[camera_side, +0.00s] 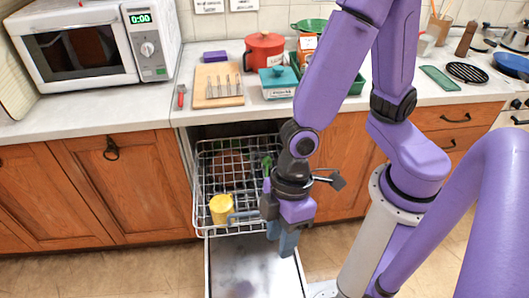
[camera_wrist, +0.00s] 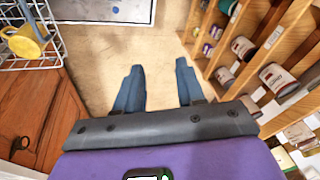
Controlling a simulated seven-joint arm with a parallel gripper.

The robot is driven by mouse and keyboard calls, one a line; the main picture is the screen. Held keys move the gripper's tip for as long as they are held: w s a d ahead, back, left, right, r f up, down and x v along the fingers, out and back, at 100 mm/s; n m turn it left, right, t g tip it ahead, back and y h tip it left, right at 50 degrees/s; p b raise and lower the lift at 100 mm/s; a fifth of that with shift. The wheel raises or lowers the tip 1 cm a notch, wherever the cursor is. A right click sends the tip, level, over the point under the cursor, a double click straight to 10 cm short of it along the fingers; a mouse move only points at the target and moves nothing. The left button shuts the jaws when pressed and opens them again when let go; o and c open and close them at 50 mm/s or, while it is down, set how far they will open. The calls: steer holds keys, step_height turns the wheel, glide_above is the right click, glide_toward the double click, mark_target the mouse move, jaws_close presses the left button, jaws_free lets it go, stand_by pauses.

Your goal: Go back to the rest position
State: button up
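My gripper (camera_side: 283,246) points down over the open dishwasher door, just right of the pulled-out rack in the side view. In the wrist view my gripper (camera_wrist: 159,67) shows two blue fingers spread apart with nothing between them, only tan floor beyond. Part of the gripper overlaps the rack's right edge in the side view, so I cannot tell the exact gap. A yellow mug (camera_side: 221,208) sits in the front of the white wire rack (camera_side: 243,146). The mug (camera_wrist: 28,40) also shows at the upper left of the wrist view.
The open dishwasher door (camera_side: 230,272) lies low below the rack. Wooden shelves with several jars (camera_wrist: 243,47) stand at the right of the wrist view. The counter behind holds a microwave (camera_side: 95,45), a red pot (camera_side: 264,50) and a cutting board (camera_side: 218,84).

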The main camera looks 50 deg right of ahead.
steer(key=d+r+h, duration=0.1)
steer(key=d+r, duration=0.4)
steer(key=d, duration=0.4)
steer(key=d+r+t+h, duration=0.1)
steer(key=d+r, duration=0.4)
steer(key=d, duration=0.5)
steer(key=shift+h, duration=0.4)
